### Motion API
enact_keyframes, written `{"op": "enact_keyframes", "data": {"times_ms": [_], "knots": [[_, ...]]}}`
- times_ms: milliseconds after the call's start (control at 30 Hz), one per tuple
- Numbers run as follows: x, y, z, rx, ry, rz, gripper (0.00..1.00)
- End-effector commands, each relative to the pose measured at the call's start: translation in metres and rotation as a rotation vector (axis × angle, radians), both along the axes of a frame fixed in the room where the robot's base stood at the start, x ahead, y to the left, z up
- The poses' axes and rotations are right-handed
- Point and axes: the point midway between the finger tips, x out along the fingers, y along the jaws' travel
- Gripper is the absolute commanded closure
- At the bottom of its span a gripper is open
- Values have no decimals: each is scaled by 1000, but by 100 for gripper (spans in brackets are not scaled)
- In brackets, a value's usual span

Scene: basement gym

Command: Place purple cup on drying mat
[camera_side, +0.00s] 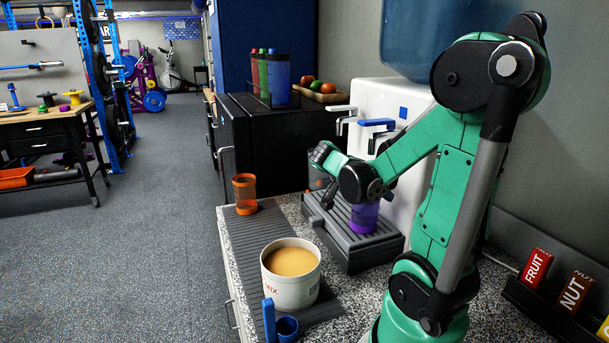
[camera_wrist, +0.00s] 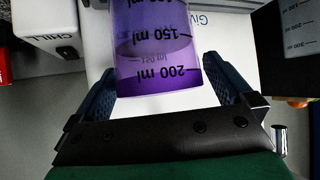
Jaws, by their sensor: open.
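The purple cup (camera_side: 364,216) stands upright on the grey drip tray (camera_side: 352,247) of the white water dispenser, partly hidden behind my arm in the side view. In the wrist view the purple cup (camera_wrist: 158,55), with printed ml marks, lies between the two blue fingers of my gripper (camera_wrist: 157,78). The fingers are open, one on each side, with visible gaps to the cup. My fingertips are hard to make out in the side view. The drying mat (camera_side: 246,242) is a dark ribbed strip on the speckled counter, left of the drip tray.
An orange cup (camera_side: 244,194) stands at the mat's far end. A white tub (camera_side: 290,290) of tan liquid stands on the nearer part, beside a blue scoop (camera_side: 287,328). Between them the mat is bare. Dispenser taps (camera_side: 376,124) overhang the tray.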

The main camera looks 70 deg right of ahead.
Motion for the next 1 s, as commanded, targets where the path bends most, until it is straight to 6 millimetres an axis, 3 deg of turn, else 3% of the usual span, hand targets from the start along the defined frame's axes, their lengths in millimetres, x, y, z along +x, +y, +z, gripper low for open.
{"op": "enact_keyframes", "data": {"times_ms": [433,467,700,800,1000], "knots": [[-4,-10,-8,-1,1,1,0],[-4,-10,-8,-1,1,1,6],[-4,-9,-8,-1,1,1,74],[-4,-9,-8,-1,1,1,97],[-4,-9,-7,-1,1,1,98]]}}
